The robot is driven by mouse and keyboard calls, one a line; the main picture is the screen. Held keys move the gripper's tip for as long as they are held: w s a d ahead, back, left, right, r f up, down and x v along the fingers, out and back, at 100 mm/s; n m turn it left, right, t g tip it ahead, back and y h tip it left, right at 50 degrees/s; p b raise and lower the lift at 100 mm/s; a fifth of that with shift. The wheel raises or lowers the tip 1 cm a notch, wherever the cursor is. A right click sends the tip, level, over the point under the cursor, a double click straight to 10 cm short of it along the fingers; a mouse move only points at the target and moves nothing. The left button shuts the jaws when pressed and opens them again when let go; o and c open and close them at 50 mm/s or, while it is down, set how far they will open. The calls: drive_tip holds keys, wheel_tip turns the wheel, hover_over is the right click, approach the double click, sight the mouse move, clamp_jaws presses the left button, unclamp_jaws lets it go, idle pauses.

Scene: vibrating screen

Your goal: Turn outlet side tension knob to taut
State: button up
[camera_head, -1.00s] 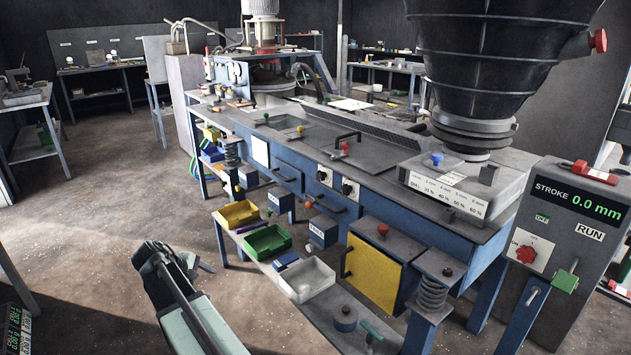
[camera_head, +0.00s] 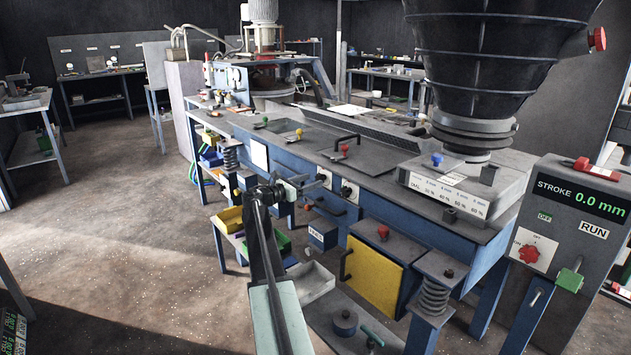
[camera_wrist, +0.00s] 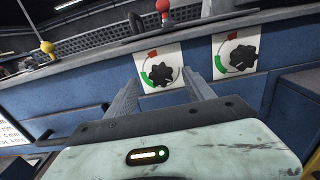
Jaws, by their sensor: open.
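Two black tension knobs sit side by side on white dial plates on the blue machine front. Each plate has a red mark at the top and a green arc at the left. In the wrist view the left knob (camera_wrist: 162,75) shows between my gripper's (camera_wrist: 163,77) open fingers, with no contact visible. The right knob (camera_wrist: 240,55) is outside them, to the right. In the head view my gripper (camera_head: 310,184) reaches right toward the left knob (camera_head: 325,178), partly covering it; the right knob (camera_head: 349,190) is clear. I cannot read which knob is the outlet side.
A red-knobbed lever (camera_head: 345,149) and a yellow-knobbed one (camera_head: 299,133) stand on the deck above. A dark handle (camera_wrist: 75,128) sticks out at lower left in the wrist view. A yellow door (camera_head: 374,275) and a spring post (camera_head: 433,297) stand to the right.

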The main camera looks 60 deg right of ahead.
sight(317, 178)
drive_tip(key=x, duration=0.3)
drive_tip(key=shift+d, duration=0.2)
clamp_jaws()
drive_tip(key=shift+a, duration=0.1)
drive_tip(key=shift+m, duration=0.3)
